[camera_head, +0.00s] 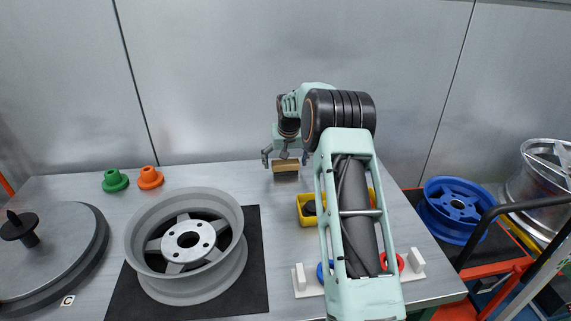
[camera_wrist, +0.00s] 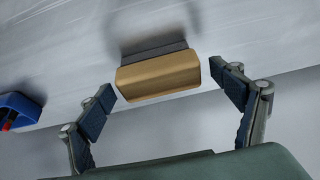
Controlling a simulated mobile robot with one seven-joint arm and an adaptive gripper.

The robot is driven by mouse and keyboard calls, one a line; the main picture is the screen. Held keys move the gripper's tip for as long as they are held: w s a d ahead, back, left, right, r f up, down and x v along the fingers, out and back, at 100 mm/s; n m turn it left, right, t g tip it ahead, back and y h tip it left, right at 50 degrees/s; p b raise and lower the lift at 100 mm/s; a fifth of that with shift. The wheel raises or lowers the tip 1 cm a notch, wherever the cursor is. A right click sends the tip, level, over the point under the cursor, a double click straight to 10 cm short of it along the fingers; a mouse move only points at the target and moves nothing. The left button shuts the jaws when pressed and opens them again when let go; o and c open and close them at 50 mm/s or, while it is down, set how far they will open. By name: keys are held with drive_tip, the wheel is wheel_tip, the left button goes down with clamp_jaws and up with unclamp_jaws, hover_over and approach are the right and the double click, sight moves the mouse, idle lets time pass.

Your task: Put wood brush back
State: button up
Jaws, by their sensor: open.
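The wood brush (camera_head: 286,165) is at the back of the table near the wall, its wooden block up and its dark bristles down. In the wrist view the wood brush (camera_wrist: 158,76) lies between and slightly beyond the fingertips. My gripper (camera_head: 284,157) is open and empty above the brush. In the wrist view my gripper's (camera_wrist: 165,85) two fingers are spread on either side of the block, with a gap at each side. My arm hides part of the table to the right of the brush.
A yellow bin (camera_head: 306,218) stands nearer, partly behind my arm. A blue bin (camera_wrist: 20,112) with something red shows in the wrist view. A grey wheel (camera_head: 187,245) lies on a dark mat (camera_head: 252,285). Green (camera_head: 115,181) and orange (camera_head: 150,178) cones stand at back left.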

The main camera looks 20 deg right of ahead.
drive_tip(key=v, duration=1.1)
drive_tip(key=shift+r, duration=0.2)
drive_tip(key=shift+s+a, duration=0.1)
drive_tip(key=shift+s, duration=0.05)
